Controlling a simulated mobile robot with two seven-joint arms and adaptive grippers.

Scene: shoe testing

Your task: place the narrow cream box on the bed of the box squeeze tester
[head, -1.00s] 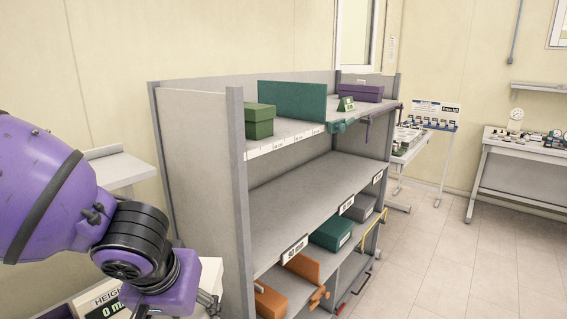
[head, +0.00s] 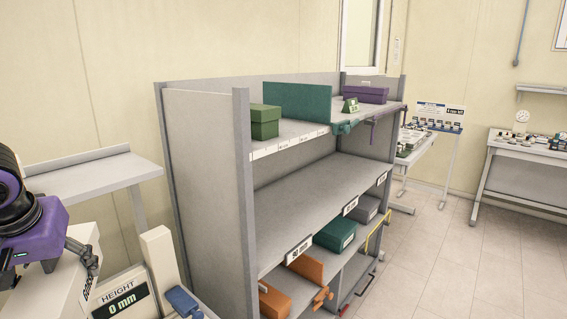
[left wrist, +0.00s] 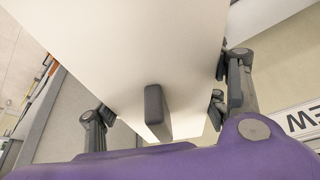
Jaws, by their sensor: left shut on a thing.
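The narrow cream box (left wrist: 110,45) fills much of the left wrist view, between the fingers of my left gripper (left wrist: 165,110). The gripper is shut on it. In the head view, my purple left gripper (head: 82,256) is at the left edge, with the pale box (head: 60,285) at its fingers. The box squeeze tester shows only in part at the lower left, with its "HEIGHT 0 mm" display (head: 122,299) just right of the box. Its bed is hidden, and I cannot tell whether the box touches it. My right gripper is out of view.
A grey shelf unit (head: 205,180) stands close on the right, holding green, purple, orange and grey boxes. A bare grey side table (head: 95,175) stands behind my left gripper. A blue part (head: 184,301) sits beside the display. Open floor (head: 440,270) lies far right.

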